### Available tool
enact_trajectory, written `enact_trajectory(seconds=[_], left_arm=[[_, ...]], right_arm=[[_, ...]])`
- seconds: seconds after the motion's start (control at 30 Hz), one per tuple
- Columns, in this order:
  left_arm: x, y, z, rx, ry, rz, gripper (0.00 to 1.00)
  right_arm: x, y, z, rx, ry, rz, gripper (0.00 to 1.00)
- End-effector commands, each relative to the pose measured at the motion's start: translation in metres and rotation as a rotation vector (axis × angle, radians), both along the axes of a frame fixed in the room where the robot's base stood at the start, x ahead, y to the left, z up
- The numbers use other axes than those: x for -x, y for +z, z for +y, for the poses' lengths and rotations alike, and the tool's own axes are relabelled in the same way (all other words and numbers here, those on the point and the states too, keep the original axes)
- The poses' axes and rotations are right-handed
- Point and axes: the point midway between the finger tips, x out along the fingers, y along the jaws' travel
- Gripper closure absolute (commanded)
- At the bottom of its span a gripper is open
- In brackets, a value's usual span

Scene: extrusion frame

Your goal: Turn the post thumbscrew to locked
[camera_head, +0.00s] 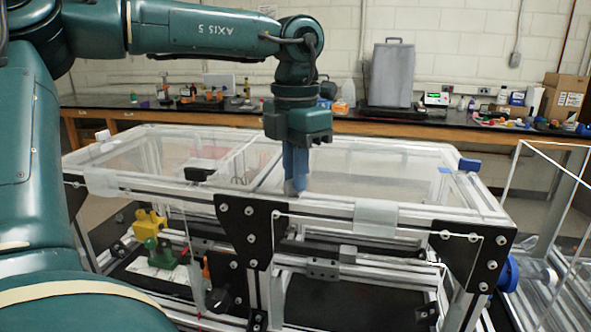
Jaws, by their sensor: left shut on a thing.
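The aluminium extrusion frame (340,207) with clear panels stands in front of me. My left gripper (293,187) points straight down at the front top rail, near the middle post with its black plate (244,232). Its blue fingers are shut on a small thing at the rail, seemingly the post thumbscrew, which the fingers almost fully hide. I cannot read whether the thumbscrew is locked. My right gripper is not in view.
A black knob (218,300) sits low on the frame, with a yellow part (149,223) and a green part (150,252) inside at left. A blue round part (507,273) is at right. A cluttered bench (400,127) runs along the back wall.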

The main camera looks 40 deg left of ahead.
Motion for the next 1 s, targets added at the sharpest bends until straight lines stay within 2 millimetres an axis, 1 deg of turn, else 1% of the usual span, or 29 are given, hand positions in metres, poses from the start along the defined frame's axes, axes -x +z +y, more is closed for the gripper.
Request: enact_trajectory(seconds=[0.6,0.8,1.0], left_arm=[[0.0003,0.0003,0.0003,-0.001,-0.576,0.001,1.0],[0.0003,0.0002,0.0003,0.0,-0.724,0.001,1.0],[0.0001,0.0002,0.0002,-0.001,-0.826,0.0,1.0]], right_arm=[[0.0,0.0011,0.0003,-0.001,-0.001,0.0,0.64],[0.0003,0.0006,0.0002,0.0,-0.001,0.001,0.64],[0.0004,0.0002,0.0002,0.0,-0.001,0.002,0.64]])
